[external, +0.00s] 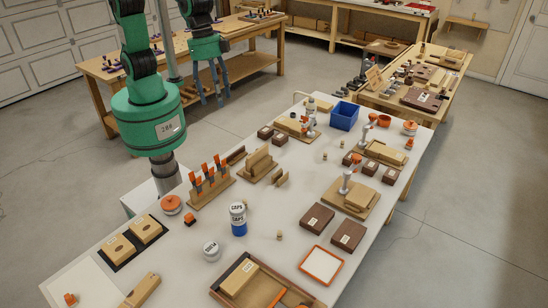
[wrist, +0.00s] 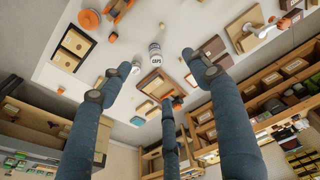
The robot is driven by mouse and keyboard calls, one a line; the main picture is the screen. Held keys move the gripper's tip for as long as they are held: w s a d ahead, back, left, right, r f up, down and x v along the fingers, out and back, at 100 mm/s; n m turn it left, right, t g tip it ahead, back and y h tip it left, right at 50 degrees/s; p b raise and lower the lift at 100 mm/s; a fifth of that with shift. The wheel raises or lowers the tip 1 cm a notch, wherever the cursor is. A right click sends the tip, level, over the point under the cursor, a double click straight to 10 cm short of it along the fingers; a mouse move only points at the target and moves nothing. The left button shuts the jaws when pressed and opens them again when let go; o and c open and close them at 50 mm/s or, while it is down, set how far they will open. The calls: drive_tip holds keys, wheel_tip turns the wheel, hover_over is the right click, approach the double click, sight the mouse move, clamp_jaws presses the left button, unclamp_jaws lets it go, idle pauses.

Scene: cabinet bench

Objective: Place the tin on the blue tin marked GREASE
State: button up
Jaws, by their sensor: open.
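A white-topped tin (external: 237,209) with a label reading CAPS stands upright on or as the top of a blue tin (external: 238,228) on the bench. The lower label also seems to read CAPS; I cannot read GREASE anywhere. A separate white tin (external: 211,251) stands to its front left, its label too small to read surely. In the wrist view a CAPS tin (wrist: 156,61) shows between the fingers, well beyond them. My gripper (external: 213,100) is open and empty, high in the air behind the bench; its spread blue fingers also show in the wrist view (wrist: 160,76).
A wooden tray (external: 219,289) lies in front of the tins. A rack of orange-handled tools (external: 208,184) stands behind them. A blue bin (external: 344,116) and clamps stand farther right.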

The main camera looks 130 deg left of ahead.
drive_tip(key=s+a+r+t, duration=0.1)
drive_tip(key=s+a+r, duration=0.2)
drive_tip(key=s+r, duration=0.35)
drive_tip(key=s+a+r+t, duration=0.1)
drive_tip(key=s+a+r, duration=0.2)
drive_tip(key=s, duration=0.6)
drive_tip(key=s+a+t, duration=0.1)
drive_tip(key=s+a, duration=0.1)
drive_tip(key=s, duration=1.4)
drive_tip(key=shift+a, duration=0.4)
drive_tip(key=shift+f, duration=0.1)
wheel_tip(320, 180, down, 4)
drive_tip(key=b, duration=0.4)
drive_tip(key=shift+f, duration=0.2)
